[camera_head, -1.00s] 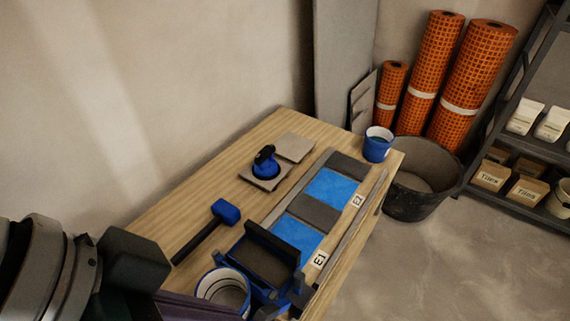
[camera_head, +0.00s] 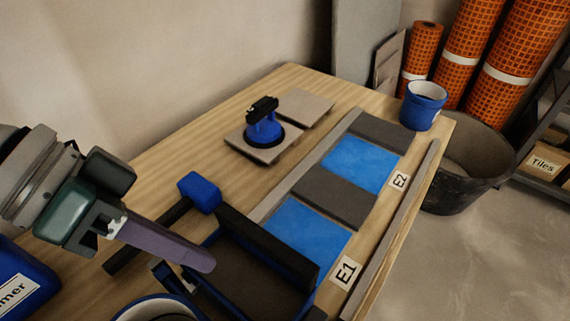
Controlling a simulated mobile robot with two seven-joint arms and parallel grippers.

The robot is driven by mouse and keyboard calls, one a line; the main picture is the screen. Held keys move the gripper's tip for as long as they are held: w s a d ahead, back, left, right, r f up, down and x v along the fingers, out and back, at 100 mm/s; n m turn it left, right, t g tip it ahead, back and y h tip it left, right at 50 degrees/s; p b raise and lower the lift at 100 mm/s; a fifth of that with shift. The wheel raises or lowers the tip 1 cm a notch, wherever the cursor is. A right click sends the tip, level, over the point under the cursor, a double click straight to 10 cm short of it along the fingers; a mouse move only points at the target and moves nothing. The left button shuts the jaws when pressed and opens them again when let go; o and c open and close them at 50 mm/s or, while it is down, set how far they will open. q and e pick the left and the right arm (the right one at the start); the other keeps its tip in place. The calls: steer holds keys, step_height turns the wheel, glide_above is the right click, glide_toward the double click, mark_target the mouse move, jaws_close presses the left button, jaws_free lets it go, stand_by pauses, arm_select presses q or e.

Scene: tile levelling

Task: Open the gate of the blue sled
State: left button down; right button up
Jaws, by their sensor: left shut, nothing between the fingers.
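The blue sled (camera_head: 288,299) is at the near end of the bench, cut off by the bottom edge. A dark upright plate (camera_head: 268,246) spans its far side, facing the blue patches; I cannot tell for certain that this is the gate. The plate looks upright. The sled's inside is dark grey-brown. My left gripper (camera_head: 208,263) comes in from the left, its purple-grey fingers shut and empty. Its tip appears over the sled's left side, and I cannot tell whether it touches. My right gripper is not in view.
A blue-headed mallet (camera_head: 199,190) lies left of the sled. A blue suction cup (camera_head: 263,125) sits on a tile, with another tile (camera_head: 305,106) behind. Blue patches (camera_head: 355,163) lie by labels E1 (camera_head: 346,272) and E2 (camera_head: 399,180). A blue cup (camera_head: 423,105) stands at the far right corner.

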arm_select(q)
steer(key=shift+f, duration=0.1)
stand_by(0.3)
steer(key=s+d+f, duration=0.2)
steer(key=d+f, duration=0.6)
steer(key=d, duration=0.1)
steer(key=shift+b, duration=0.45)
